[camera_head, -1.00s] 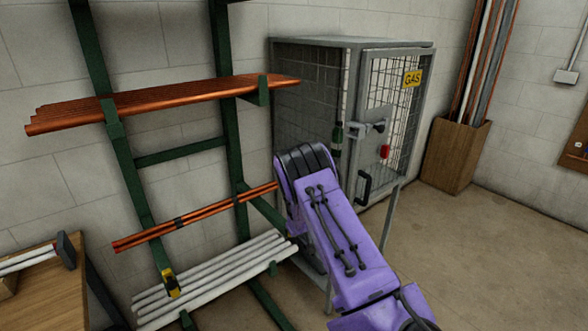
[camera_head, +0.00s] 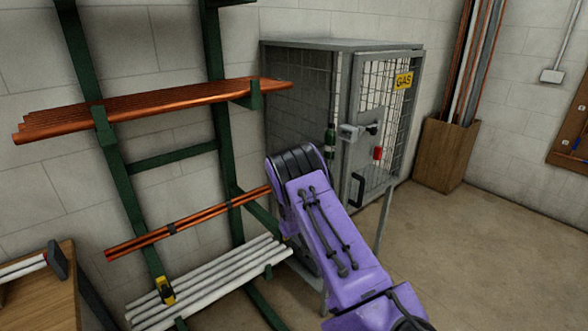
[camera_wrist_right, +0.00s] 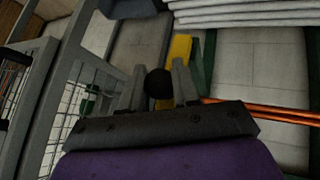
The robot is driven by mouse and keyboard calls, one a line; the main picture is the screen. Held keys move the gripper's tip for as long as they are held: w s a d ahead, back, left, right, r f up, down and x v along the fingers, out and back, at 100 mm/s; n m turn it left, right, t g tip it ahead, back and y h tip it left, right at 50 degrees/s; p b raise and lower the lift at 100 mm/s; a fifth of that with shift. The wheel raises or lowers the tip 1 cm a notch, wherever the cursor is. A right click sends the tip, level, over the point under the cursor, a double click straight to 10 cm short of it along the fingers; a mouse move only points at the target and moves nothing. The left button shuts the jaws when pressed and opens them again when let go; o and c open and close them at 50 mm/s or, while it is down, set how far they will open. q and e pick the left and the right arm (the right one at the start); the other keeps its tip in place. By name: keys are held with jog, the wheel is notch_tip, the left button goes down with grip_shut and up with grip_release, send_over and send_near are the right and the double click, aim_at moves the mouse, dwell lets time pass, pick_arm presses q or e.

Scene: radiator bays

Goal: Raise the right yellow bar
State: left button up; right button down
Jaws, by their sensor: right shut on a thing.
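In the right wrist view a yellow bar (camera_wrist_right: 180,48) lies beside a green upright (camera_wrist_right: 209,60). A round black knob (camera_wrist_right: 158,84) sits near the yellow bar's end, between the fingers of my right gripper (camera_wrist_right: 160,86). The gripper is shut on this knob, which looks like the bar's end. In the head view my purple right arm hides this bar and the gripper. Another yellow bar with black parts (camera_head: 165,290) shows low on the rack's left green upright (camera_head: 124,190). My left gripper is not in view.
Copper pipes lie on the rack's upper arms (camera_head: 150,108) and thin copper rods (camera_head: 185,225) lower down. White pipes (camera_head: 215,278) lie below. A grey gas cage (camera_head: 345,125) stands close by my right arm. Open floor (camera_head: 465,260) is at right.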

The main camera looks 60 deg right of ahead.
jog(key=shift+w+d+r, duration=0.2)
jog(key=shift+w+r, duration=0.3)
jog(key=shift+r, duration=0.1)
jog(key=c, duration=0.9)
grip_release()
jog(key=shift+s+d, duration=0.1)
jog(key=shift+f, duration=0.1)
jog(key=shift+a, duration=0.2)
